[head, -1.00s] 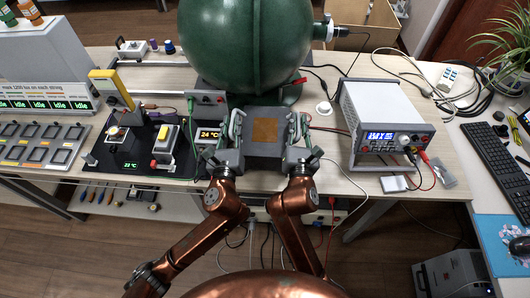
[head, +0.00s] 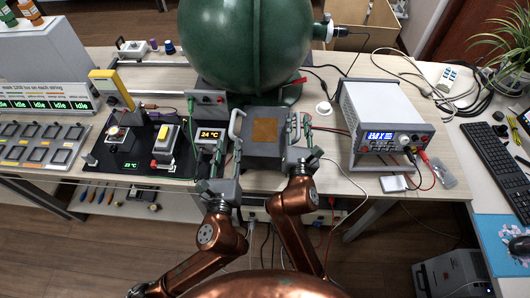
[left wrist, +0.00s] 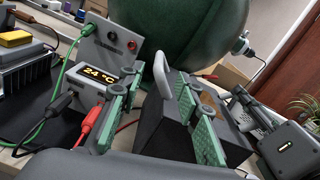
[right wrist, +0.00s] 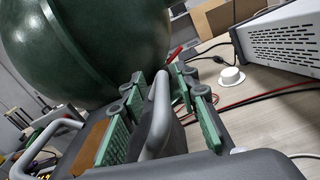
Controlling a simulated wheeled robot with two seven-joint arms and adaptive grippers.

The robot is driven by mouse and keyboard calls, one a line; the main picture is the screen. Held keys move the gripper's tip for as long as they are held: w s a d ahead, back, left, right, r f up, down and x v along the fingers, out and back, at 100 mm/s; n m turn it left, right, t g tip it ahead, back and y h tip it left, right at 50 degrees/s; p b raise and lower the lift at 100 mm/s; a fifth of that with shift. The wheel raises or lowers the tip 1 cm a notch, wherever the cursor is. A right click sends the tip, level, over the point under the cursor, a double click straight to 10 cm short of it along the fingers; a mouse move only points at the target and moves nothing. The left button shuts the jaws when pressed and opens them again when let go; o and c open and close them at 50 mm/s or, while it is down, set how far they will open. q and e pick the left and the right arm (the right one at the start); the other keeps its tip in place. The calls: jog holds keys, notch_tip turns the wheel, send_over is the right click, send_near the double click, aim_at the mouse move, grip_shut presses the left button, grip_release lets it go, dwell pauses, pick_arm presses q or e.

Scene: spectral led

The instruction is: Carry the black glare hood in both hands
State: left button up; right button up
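The black glare hood (head: 259,152) is a dark grey box with a brown square on top and a pale loop handle on each side. It appears to rest on the table in front of the green sphere. My left gripper (head: 225,168) is open at the hood's near left, short of the left handle (left wrist: 160,72), which shows beyond the fingers in the left wrist view. My right gripper (head: 300,128) is open, with its fingers on either side of the right handle (right wrist: 158,115) and gaps visible in the right wrist view. The hood's underside is hidden.
The green sphere (head: 245,45) stands close behind the hood. A white power supply (head: 385,120) stands on the right, with red and black cables. The table's front edge is just below the hood.

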pick_arm(q)
jog(key=s, duration=0.2)
jog(key=shift+s+a, duration=0.1)
jog(key=shift+s, duration=0.2)
pick_arm(e)
jog(key=s, duration=1.2)
jog(key=shift+a, duration=0.45)
